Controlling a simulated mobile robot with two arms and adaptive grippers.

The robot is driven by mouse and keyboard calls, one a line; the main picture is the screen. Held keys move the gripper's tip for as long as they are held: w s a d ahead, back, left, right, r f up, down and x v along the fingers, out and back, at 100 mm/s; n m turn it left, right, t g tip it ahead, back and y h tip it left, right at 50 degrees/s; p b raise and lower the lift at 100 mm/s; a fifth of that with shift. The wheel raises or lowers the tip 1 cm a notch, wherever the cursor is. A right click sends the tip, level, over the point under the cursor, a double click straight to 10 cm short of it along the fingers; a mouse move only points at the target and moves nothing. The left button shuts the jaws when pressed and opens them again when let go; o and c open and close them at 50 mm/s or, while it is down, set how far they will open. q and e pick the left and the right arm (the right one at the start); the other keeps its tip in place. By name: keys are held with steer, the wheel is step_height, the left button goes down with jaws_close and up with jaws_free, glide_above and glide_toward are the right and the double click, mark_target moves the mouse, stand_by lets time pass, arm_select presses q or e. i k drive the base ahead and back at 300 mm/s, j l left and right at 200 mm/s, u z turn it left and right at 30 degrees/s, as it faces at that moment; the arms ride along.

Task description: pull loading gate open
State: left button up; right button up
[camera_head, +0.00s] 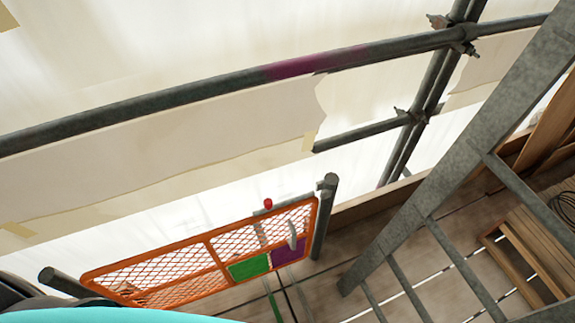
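The loading gate (212,250) is an orange frame with wire mesh, low in the head view, left of centre. It spans between a short grey post (66,284) on the left and a taller grey post (325,215) on the right. Its right end sits close beside the right post; I cannot tell whether they touch. A pale upright handle (292,235) is near its right end. A green panel (249,266) and a purple panel (288,250) fill its lower right part. A red knob (268,204) shows just above the top rail. Neither of my grippers is in view.
A grey ladder (445,165) slants across the right side, close to the gate's right post. Scaffold tubes (200,90) and pale sheeting run behind. A wooden pallet (520,250) and coiled cable (565,205) lie at right. Plank floor (330,275) shows between gate and ladder.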

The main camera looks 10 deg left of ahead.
mark_target(290, 250)
steer(key=k+u, duration=0.15)
steer(key=u, duration=0.25)
steer(key=k+l+u, duration=0.1)
steer(key=u, duration=0.25)
steer(key=k+u, duration=0.15)
steer(key=u, duration=0.25)
